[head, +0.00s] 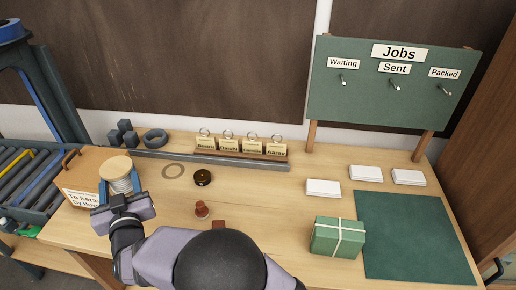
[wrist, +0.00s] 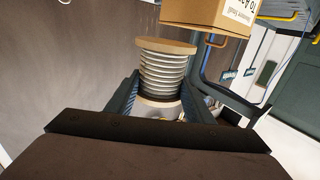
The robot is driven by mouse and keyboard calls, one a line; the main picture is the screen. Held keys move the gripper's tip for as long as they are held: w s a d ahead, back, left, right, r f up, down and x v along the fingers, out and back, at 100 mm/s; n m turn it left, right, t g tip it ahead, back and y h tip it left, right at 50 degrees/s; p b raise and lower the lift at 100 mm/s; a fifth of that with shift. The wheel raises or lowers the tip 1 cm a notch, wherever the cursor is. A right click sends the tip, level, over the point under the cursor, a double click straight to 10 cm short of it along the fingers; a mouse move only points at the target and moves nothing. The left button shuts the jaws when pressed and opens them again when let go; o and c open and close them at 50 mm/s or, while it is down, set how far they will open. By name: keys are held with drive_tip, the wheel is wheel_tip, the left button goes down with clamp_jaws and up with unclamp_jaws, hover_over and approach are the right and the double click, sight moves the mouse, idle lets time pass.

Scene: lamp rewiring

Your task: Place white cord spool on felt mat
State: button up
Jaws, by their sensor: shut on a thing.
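The white cord spool (head: 121,181) has pale wooden end discs and white cord wound between them. My gripper (head: 121,188) is shut on it at the left of the bench, in front of the cardboard box. In the wrist view the spool (wrist: 163,72) stands between the two fingers of my gripper (wrist: 160,105), its upper disc clear above them. The lower part of the spool is partly hidden by the fingers. The dark green felt mat (head: 415,240) lies flat at the right end of the bench, far from the spool. Its visible surface is bare.
A green gift box (head: 338,237) stands just left of the mat. White card stacks (head: 366,173) lie behind it. A cardboard box (head: 85,180), dark round tin (head: 202,177), reddish-brown stamp-like piece (head: 201,209) and tag rack (head: 240,150) are also on the bench. A jobs board (head: 392,95) stands behind.

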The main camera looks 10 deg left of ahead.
drive_tip(key=w+d+f+m+t+h+p, duration=0.1)
drive_tip(key=w+d+f+m+h, duration=0.15)
drive_tip(key=d, duration=0.55)
drive_tip(key=w+d+f+m+t+h+p, duration=0.1)
drive_tip(key=w+d+f+h+p, duration=0.15)
drive_tip(key=d, duration=0.45)
drive_tip(key=m+t+h+p, duration=0.1)
drive_tip(key=m+h+p, duration=0.2)
drive_tip(key=m+h, duration=0.15)
hover_over(261, 219)
drive_tip(key=s, duration=0.4)
drive_tip(key=shift+n+h, duration=0.45)
drive_tip(key=shift+n, duration=0.05)
drive_tip(key=shift+d+f, duration=0.15)
drive_tip(key=shift+f, duration=1.65)
drive_tip(key=shift+d+f, duration=0.15)
drive_tip(key=shift+f, duration=1.65)
drive_tip(key=shift+f+p, duration=0.45)
drive_tip(key=shift+f, duration=1.4)
drive_tip(key=shift+f, duration=0.1)
drive_tip(key=o, duration=1.2)
